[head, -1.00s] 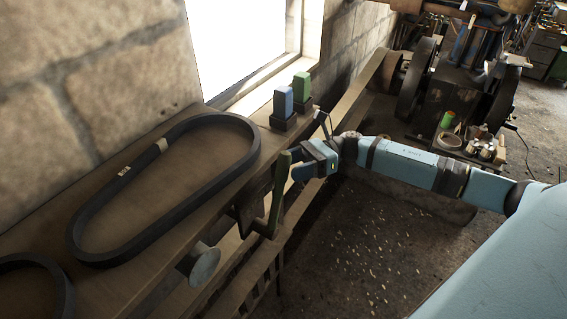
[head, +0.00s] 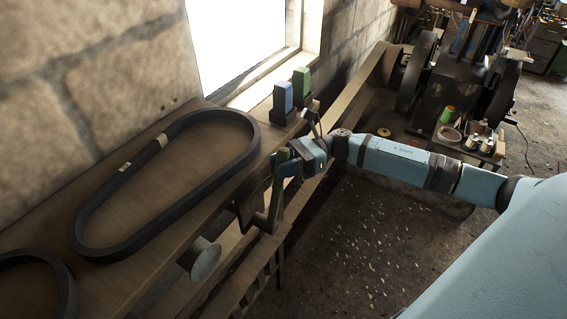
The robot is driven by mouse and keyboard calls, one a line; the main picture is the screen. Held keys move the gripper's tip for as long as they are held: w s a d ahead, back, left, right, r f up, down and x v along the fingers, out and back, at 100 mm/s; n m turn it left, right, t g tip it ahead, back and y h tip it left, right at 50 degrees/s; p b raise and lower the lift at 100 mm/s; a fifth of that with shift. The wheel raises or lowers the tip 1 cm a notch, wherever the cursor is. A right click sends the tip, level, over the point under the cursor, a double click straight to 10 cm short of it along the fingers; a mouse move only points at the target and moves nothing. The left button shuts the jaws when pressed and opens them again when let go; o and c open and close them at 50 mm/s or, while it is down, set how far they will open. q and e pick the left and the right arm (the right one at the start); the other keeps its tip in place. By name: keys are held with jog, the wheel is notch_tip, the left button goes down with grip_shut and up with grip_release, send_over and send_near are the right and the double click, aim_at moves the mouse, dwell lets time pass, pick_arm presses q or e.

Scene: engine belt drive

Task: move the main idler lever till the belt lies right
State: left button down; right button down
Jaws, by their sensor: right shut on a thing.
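A dark lever with a green upper part (head: 274,200) stands at the bench's front edge in the head view, near the middle. My right gripper (head: 284,166) is shut on its upper part and hides some of it. My right arm comes in from the right. A long tan flat belt (head: 352,92) runs from the engine (head: 447,90) at the back along the wall side toward the bench; its near part is hard to make out. My left gripper is not in view.
Black belt loops (head: 103,252) lie on the wooden bench (head: 120,290). Blue (head: 283,97) and green (head: 301,82) upright blocks stand at its back end, close to my gripper. A grey round knob (head: 205,262) sticks out in front.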

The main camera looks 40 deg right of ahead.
aim_at(277, 190)
jog(key=a, duration=0.1)
jog(key=s+a+h, duration=0.1)
jog(key=a+n, duration=0.1)
jog(key=shift+s+a+r+h, duration=0.15)
jog(key=shift+s+r+h, duration=0.05)
jog(key=shift+r+h, duration=0.2)
jog(key=c, duration=0.8)
grip_release()
jog(key=shift+b, duration=0.3)
jog(key=shift+d, duration=0.35)
jog(key=b+v, duration=0.3)
jog(key=v, duration=1)
jog(key=shift+r, duration=0.1)
